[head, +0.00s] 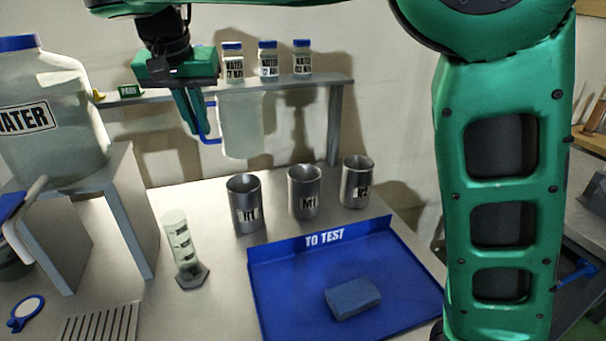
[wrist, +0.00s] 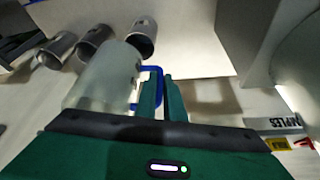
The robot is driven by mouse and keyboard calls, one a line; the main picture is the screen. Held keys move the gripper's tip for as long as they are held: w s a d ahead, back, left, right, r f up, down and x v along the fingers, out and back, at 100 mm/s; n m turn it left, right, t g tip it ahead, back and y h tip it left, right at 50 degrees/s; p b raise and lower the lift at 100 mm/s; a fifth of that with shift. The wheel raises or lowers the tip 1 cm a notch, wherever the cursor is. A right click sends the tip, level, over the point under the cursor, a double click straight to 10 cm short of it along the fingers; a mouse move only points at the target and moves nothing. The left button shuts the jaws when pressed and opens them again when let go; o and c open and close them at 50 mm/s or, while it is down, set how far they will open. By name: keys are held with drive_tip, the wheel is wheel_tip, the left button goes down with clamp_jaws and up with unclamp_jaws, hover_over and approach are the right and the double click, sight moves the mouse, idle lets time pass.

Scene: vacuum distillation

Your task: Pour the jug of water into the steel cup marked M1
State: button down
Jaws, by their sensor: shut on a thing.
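My gripper (head: 197,125) is shut on the blue handle of the translucent jug (head: 242,125). The jug is held about upright above the bench, in front of the shelf. The wrist view shows my gripper (wrist: 163,95) at the handle and the pale jug (wrist: 105,78) to its left. The water level inside is unclear. The steel cup marked M1 (head: 304,200) stands upright, the middle of three, to the right of and lower than the jug. It also appears as the middle cup in the wrist view (wrist: 92,44), partly hidden by the jug.
Steel cups flank M1 at left (head: 244,203) and right (head: 356,182). A blue TO TEST tray (head: 285,295) with a blue block (head: 353,298) lies in front. A graduated cylinder (head: 180,245) stands left. Capped bottles (head: 268,60) stand on the shelf (head: 315,87); a WATER container (head: 50,115) is far left.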

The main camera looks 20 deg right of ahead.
drive_tip(key=s+r, duration=0.1)
drive_tip(key=s, duration=0.9)
drive_tip(key=shift+s+r, duration=0.2)
drive_tip(key=shift+s, duration=0.05)
